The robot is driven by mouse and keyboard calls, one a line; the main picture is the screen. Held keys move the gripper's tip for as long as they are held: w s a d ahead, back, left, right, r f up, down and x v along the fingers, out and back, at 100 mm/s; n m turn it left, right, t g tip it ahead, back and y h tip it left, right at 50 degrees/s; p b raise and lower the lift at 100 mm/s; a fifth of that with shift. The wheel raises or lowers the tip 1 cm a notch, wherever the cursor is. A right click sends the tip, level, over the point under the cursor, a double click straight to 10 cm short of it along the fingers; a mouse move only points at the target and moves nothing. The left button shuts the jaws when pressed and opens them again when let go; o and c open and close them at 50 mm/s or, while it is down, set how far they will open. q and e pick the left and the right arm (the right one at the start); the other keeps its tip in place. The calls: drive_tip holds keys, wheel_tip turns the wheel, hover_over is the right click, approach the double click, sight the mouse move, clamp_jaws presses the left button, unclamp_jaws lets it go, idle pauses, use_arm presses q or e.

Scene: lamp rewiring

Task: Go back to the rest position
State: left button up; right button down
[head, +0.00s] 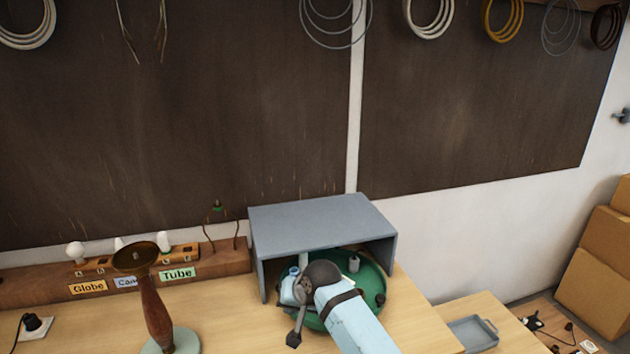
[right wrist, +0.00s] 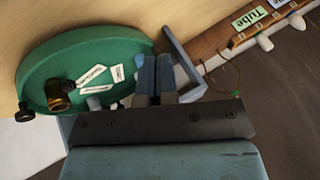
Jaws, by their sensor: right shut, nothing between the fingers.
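My right arm reaches in from the bottom of the head view, its gripper (head: 290,287) by the front of a grey open-fronted hood (head: 320,225). The wrist partly hides it there. In the right wrist view my right gripper (right wrist: 156,62) has its two fingers together with nothing between them. A green round tray (head: 372,272) lies under the hood; it also shows in the right wrist view (right wrist: 60,58), left of the fingers. I cannot tell whether the fingers touch anything. My left gripper is not in view.
On the tray are white labels (right wrist: 95,76) and a brass fitting (right wrist: 58,96). A wooden lamp stand (head: 156,310) stands upright left of the hood. Bulbs sit on a wooden rack (head: 215,262) behind it. A grey tray (head: 474,333) lies at right.

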drive_tip(key=s+d+f+h, duration=0.1)
drive_tip(key=s+d+f, duration=0.3)
drive_tip(key=s+d, duration=0.65)
drive_tip(key=s+d+f+h, duration=0.1)
drive_tip(key=s+d+f, duration=0.4)
drive_tip(key=s+d, duration=0.5)
drive_tip(key=s+d+r+n+h, duration=0.1)
drive_tip(key=s+d+r+h, duration=0.1)
drive_tip(key=s+d, duration=0.65)
drive_tip(key=s+d+r+h, duration=0.1)
drive_tip(key=s+d+r, duration=0.3)
drive_tip(key=s, duration=0.7)
drive_tip(key=w+a+f+t+y, duration=0.1)
drive_tip(key=w+a+f+t, duration=0.1)
drive_tip(key=f, duration=0.5)
drive_tip(key=w+a+f+n+t+y, duration=0.1)
drive_tip(key=w+a+f+t+y, duration=0.1)
drive_tip(key=f, duration=0.5)
drive_tip(key=w+a+t, duration=0.1)
drive_tip(key=t, duration=0.1)
drive_tip(key=shift+w+a+f+t, duration=0.15)
drive_tip(key=shift+a+f+t, duration=0.05)
drive_tip(key=shift+a+t, duration=0.15)
